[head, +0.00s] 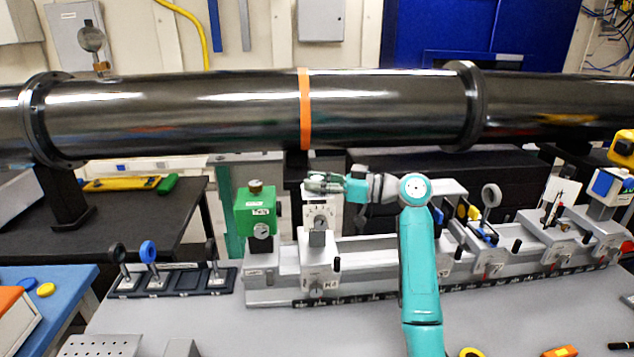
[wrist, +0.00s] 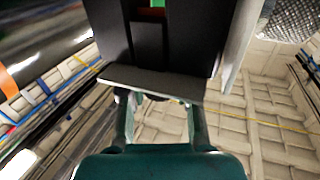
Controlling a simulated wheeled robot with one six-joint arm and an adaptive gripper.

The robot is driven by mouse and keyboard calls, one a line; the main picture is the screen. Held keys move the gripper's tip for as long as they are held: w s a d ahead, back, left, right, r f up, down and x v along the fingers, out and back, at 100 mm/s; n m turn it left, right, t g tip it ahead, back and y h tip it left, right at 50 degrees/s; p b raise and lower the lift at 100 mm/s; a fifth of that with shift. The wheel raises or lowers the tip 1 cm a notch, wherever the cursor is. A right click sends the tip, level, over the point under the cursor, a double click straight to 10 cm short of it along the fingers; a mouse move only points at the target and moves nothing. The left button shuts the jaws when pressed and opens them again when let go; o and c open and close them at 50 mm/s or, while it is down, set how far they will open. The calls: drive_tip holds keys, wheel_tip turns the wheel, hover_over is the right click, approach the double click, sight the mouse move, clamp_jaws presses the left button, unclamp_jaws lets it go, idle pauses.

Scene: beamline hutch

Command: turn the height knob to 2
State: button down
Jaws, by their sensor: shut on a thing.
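My gripper (head: 322,183) is at the top of a white upright stage (head: 309,205) on the bench rail in the head view. The stage carries a pale dial face with dark marks (head: 320,219), too small to read. In the wrist view my gripper (wrist: 158,98) has its two teal fingers shut on a dark part, taken to be the height knob, under the edge of a grey plate (wrist: 150,84). The fingers and the plate hide most of the knob. Its pointer and setting cannot be made out.
A green box with a gauge (head: 256,212) stands just left of the stage. A large black pipe (head: 400,108) runs across above my gripper. More stages and optics (head: 555,230) stand along the rail to the right. A black holder rack (head: 180,283) lies at left.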

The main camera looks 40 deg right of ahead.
sight(317, 177)
idle(0.4)
drive_tip(key=c, duration=0.8)
unclamp_jaws()
wheel_tip(317, 177, up, 10)
drive_tip(key=shift+f, duration=0.1)
